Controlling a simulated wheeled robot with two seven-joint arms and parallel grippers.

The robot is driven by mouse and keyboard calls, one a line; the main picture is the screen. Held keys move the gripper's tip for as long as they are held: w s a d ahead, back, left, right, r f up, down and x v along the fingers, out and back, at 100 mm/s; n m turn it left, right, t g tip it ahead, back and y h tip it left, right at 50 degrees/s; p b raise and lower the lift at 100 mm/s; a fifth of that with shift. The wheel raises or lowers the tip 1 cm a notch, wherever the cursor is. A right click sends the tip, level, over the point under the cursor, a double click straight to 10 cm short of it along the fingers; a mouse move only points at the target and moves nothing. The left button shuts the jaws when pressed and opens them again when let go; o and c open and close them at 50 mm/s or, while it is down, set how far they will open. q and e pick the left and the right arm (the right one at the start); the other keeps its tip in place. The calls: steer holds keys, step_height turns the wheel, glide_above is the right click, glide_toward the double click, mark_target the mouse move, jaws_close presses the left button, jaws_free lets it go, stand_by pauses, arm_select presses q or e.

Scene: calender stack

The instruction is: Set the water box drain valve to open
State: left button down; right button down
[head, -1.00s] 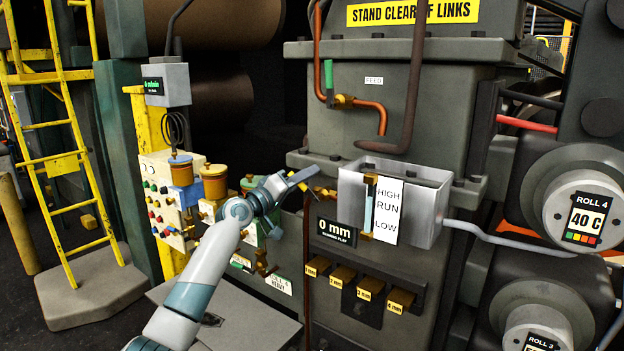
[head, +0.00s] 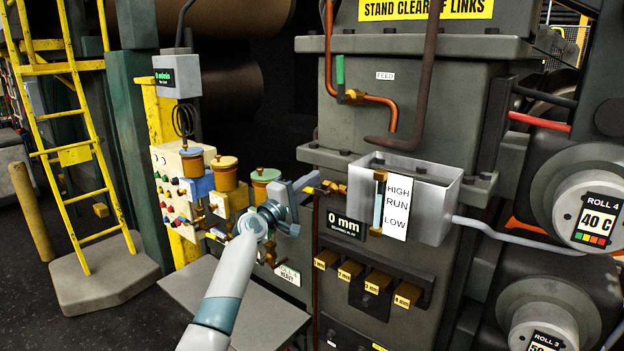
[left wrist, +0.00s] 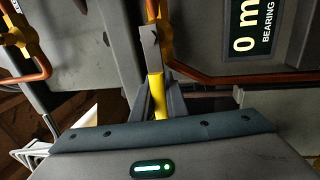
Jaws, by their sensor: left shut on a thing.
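The water box (head: 448,208) is an open grey metal box with a sight glass and a HIGH/RUN/LOW label. A brass valve (head: 330,188) sits on piping at its left; I take it for the drain valve. Its lever has a yellow grip (left wrist: 156,95) on a grey metal strip in the left wrist view. My left gripper (head: 305,186) is at the lever, left of the box. Its jaws are shut on the yellow grip, which shows between the fingers (left wrist: 158,105). In the head view the gripper mostly hides the lever. My right gripper is not in view.
A feed valve with a green handle (head: 340,70) is above on copper pipe. Brass-coloured pots (head: 228,174) and a button panel (head: 178,190) stand left of my arm.

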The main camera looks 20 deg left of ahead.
arm_select(q)
steer(key=shift+f, duration=0.1)
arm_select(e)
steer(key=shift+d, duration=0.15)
arm_select(q)
steer(key=c, duration=1.7)
jaws_free()
steer(key=shift+c, duration=0.2)
steer(key=shift+s, duration=0.1)
